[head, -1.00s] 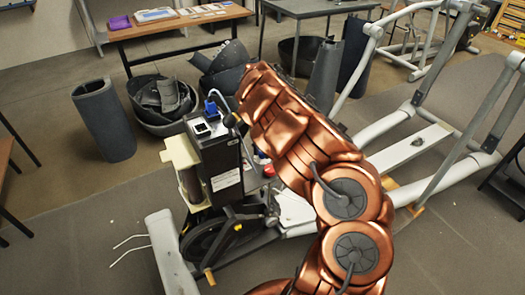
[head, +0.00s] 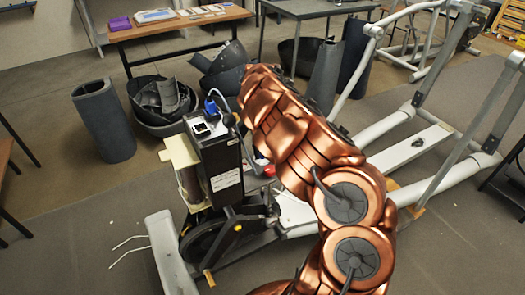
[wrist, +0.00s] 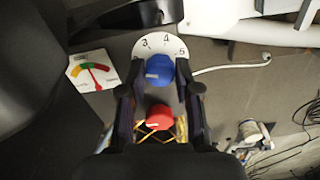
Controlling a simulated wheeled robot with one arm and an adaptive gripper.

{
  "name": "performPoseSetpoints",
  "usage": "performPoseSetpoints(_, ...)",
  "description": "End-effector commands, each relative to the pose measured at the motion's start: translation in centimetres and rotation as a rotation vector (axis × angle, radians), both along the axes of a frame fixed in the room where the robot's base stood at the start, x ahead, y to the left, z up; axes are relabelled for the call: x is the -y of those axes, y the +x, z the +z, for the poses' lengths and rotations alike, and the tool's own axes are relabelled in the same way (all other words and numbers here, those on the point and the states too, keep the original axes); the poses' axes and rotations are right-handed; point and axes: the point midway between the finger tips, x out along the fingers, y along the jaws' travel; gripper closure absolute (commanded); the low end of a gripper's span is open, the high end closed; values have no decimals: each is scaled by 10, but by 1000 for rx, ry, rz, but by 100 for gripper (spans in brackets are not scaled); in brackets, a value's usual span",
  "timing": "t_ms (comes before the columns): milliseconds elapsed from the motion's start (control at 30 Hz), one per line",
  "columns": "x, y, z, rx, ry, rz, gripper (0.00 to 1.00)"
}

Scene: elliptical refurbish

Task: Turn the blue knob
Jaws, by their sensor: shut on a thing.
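The blue knob (wrist: 160,70) sits in front of a white dial plate (wrist: 148,45) with the figures 3, 4 and 5 showing. A light pointer line runs across the knob. My gripper (wrist: 160,86) has one dark finger on each side of the blue knob and is shut on it. The exact contact between pads and knob is hard to see. In the head view my copper arm hides the gripper and the blue knob behind it.
A red knob (wrist: 159,117) lies just below the blue one, between my fingers. A gauge card (wrist: 93,70) with a red needle is at left. A black box (head: 218,158) with a blue plug (head: 210,105) stands beside my arm. Elliptical machine rails (head: 410,150) extend to the right.

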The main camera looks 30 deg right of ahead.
Motion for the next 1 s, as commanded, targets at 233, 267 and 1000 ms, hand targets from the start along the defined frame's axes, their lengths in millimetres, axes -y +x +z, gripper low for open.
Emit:
performPoseSetpoints(233,1,1,1,3,-2,53,100)
performPoseSetpoints(267,1,1,1,3,-2,56,100)
performPoseSetpoints(1000,0,0,1,1,0,60,42)
